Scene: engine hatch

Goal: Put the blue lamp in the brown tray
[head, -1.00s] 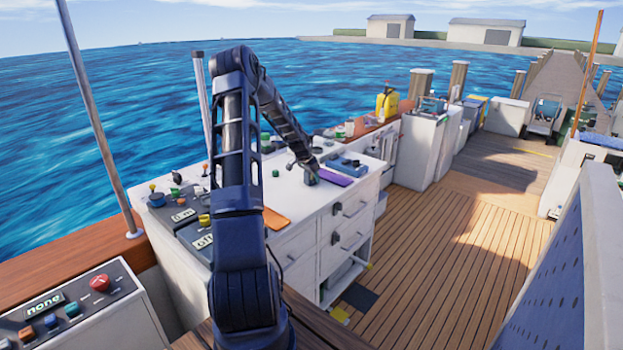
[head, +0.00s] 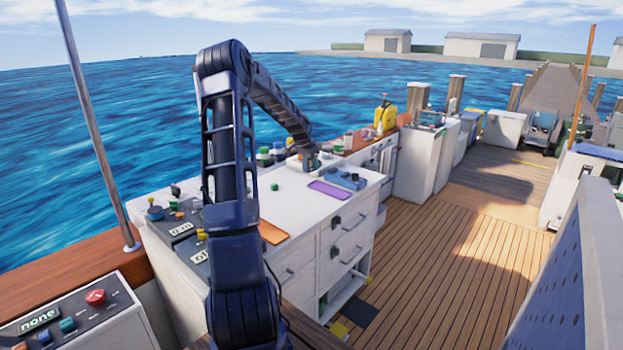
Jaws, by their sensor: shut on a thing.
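My gripper (head: 311,162) is over the far end of the white counter (head: 296,192), behind the purple mat. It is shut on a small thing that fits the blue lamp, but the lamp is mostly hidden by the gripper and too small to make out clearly. I cannot tell whether it touches what is under it. I cannot make out the brown tray for certain; the arm and small things crowd that far end.
A purple mat (head: 328,190), a blue box-like thing (head: 345,179) and an orange mat (head: 272,232) lie on the counter. Green-topped jars (head: 263,156) stand along its back edge. A yellow can (head: 385,115) stands beyond.

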